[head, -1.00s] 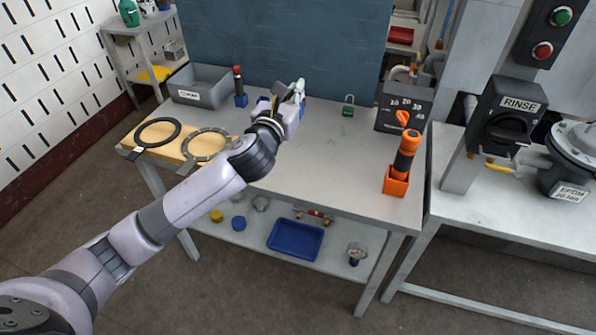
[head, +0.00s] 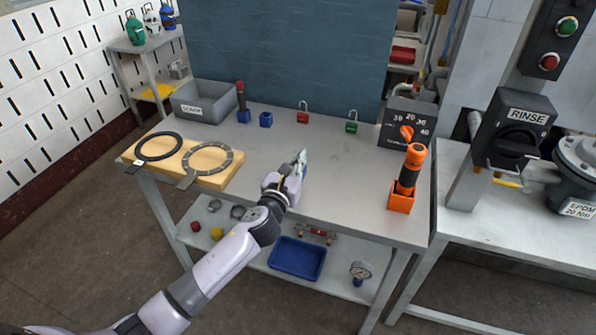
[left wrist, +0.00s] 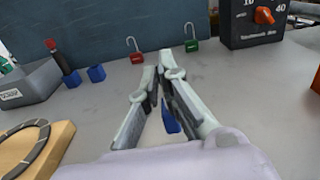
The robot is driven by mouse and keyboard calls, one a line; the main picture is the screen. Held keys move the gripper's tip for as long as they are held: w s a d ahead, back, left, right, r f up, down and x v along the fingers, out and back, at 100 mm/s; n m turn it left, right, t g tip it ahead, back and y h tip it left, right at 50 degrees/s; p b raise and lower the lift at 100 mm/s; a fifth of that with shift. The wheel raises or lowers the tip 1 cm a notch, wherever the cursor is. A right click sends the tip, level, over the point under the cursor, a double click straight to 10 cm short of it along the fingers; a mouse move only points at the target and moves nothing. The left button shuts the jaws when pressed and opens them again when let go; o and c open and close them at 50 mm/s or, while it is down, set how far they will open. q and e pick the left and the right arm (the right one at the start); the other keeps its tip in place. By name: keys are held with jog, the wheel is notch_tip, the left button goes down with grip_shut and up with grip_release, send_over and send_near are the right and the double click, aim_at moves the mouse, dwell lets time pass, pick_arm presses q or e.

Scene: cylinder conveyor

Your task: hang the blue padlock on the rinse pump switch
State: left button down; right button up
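My left gripper (head: 301,160) is over the front middle of the grey table. In the left wrist view its fingers (left wrist: 165,72) come together at the tips. A blue piece, the blue padlock (left wrist: 170,122), shows between and behind them; its shackle is hidden by the fingers. In the head view the padlock is mostly hidden by the gripper. The rinse pump switch (head: 515,140) is a black box labelled RINSE with a rotary knob, on a post at the right, well apart from the gripper. My right gripper is not in view.
A red padlock (head: 303,118) and a green padlock (head: 352,127) stand at the table's back. An orange-handled tool in an orange holder (head: 401,201) stands at the right, near a dial box (head: 408,124). A grey bin (head: 204,103) and a wooden board (head: 228,163) are left.

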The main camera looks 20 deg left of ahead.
pick_arm(q)
jog(key=shift+f+b, duration=0.35)
jog(key=shift+f, duration=1.1)
jog(key=shift+f, duration=0.2)
jog(key=c, duration=1.8)
grip_release()
jog(key=shift+r, duration=0.25)
jog(key=s, duration=1.2)
jog(key=shift+a+b, duration=0.25)
jog(key=shift+b, duration=0.15)
